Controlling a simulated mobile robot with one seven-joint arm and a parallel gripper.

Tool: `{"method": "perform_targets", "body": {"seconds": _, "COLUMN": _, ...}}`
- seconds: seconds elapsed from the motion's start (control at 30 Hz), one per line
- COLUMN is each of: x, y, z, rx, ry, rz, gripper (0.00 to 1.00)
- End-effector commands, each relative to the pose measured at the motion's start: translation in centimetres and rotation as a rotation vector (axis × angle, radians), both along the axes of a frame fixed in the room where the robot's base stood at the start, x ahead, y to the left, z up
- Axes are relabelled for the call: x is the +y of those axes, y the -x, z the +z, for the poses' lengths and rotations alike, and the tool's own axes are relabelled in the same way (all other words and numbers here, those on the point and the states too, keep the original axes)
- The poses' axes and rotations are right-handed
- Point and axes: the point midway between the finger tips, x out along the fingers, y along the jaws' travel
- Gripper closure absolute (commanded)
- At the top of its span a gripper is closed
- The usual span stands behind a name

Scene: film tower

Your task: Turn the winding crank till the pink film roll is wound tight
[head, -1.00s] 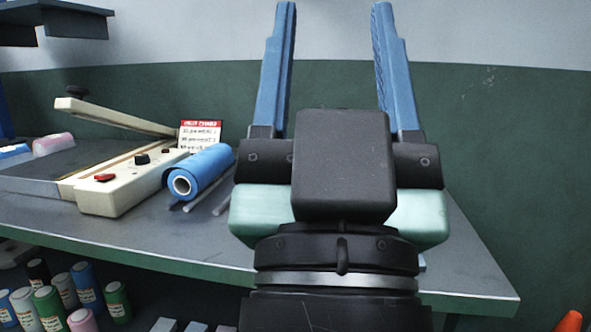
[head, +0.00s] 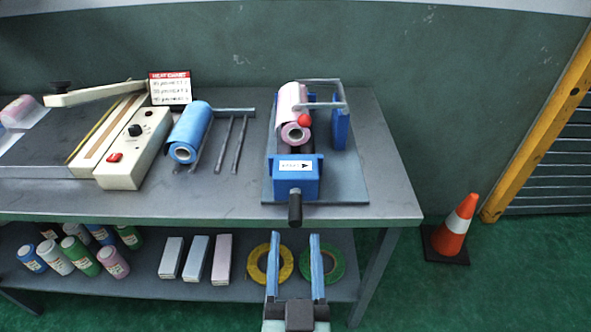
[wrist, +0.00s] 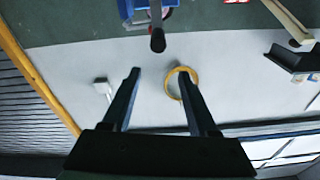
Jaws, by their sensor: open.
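The winding device stands on the right of the grey bench (head: 400,206) in the head view. Its blue box (head: 296,186) carries a white label with a black arrow. A black crank handle (head: 295,208) sticks out of the box's front. The pink film roll (head: 291,103) lies behind the box, with a red knob (head: 304,120) beside its near end. My gripper (head: 295,237) is open and empty, fingers pointing toward the handle. In the wrist view the handle (wrist: 157,40) shows beyond and between the fingertips (wrist: 159,75), apart from both.
A blue roll (head: 190,130) and grey rods lie left of the winder, beside a cream heat sealer (head: 135,150). The lower shelf holds bottles, boxes and yellow (head: 257,268) and green tape rings near my fingers. An orange cone (head: 457,228) stands on the floor at right.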

Motion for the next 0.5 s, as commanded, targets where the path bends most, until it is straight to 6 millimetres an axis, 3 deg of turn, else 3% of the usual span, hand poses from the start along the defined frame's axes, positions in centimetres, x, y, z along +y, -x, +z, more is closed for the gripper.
{"method": "perform_targets", "body": {"seconds": 0.1, "x": -0.1, "y": 2.0, "z": -0.6, "rx": 0.065, "ry": -0.014, "rz": -0.002, "gripper": 0.41}}
{"method": "perform_targets", "body": {"seconds": 0.23, "x": -0.1, "y": 3.2, "z": -1.7, "rx": 0.095, "ry": -0.022, "rz": -0.003, "gripper": 0.41}}
{"method": "perform_targets", "body": {"seconds": 0.37, "x": -0.1, "y": 3.0, "z": -2.1, "rx": 0.099, "ry": -0.025, "rz": -0.003, "gripper": 0.41}}
{"method": "perform_targets", "body": {"seconds": 0.5, "x": -0.1, "y": 1.5, "z": -2.0, "rx": 0.095, "ry": -0.024, "rz": -0.003, "gripper": 0.41}}
